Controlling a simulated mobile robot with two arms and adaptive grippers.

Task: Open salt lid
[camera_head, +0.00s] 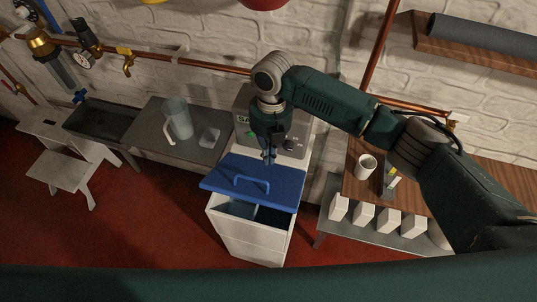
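A white salt bin (250,238) stands on the red floor in the middle of the head view. Its blue lid (282,184) with a blue handle (250,184) sits over the rear part of the top. A dark gap with a blue interior shows between the lid's front edge and the bin's front wall, so the lid stands partly open. My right gripper (269,157) points down at the lid's rear edge, behind the handle. Its fingertips look close together, but whether they are shut or touch the lid is unclear. My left gripper is not in view.
A grey machine (242,128) stands directly behind the bin. A metal table (205,150) with a clear jug (178,118) is on the left. A wooden table (410,190) with a white cup (365,166) and several white boxes below is on the right.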

